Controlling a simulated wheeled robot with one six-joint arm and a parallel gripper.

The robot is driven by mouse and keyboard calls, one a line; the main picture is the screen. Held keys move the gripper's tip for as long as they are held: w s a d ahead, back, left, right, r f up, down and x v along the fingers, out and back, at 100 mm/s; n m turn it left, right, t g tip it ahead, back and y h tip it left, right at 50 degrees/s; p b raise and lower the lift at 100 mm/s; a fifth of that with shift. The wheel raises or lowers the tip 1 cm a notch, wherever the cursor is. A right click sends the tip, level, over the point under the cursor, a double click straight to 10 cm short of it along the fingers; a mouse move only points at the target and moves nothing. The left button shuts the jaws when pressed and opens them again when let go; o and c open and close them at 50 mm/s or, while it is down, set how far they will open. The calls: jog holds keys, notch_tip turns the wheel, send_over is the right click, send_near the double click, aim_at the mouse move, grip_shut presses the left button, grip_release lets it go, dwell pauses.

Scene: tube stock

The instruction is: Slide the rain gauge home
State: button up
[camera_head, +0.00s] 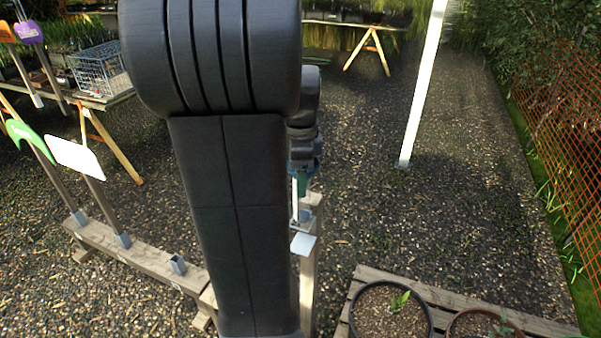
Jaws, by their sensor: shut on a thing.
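My dark arm fills the middle of the view and hides much of what lies behind it. My gripper (304,172) shows small beyond the arm's right edge, pointing down and shut on the rain gauge. The rain gauge (295,200) appears as a narrow pale tube, with green close by under the gripper; its left side is hidden. It is just beside the top of a wooden post (312,203). A small blue part (306,215), perhaps a holder, is on the post near the tube's lower end. I cannot tell whether the tube is in it.
A pale plate (303,244) juts out below. On the left a low wooden beam (150,262) carries upright signs and an empty metal socket (178,264). Potted plants (390,312) stand on a pallet (455,300) at lower right. A white pole (420,90) stands behind; gravel between is clear.

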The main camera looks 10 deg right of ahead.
aim_at(301, 210)
jog(key=shift+f, duration=0.1)
jog(key=shift+f+b, duration=0.6)
jog(key=shift+f, duration=0.2)
jog(key=shift+f+b, duration=1)
jog(key=shift+f, duration=0.65)
jog(key=shift+f+b, duration=0.85)
jog(key=shift+f, duration=0.65)
jog(key=shift+f+b, duration=0.8)
jog(key=shift+f, duration=0.4)
jog(key=shift+s+f, duration=0.15)
jog(key=shift+f, duration=0.1)
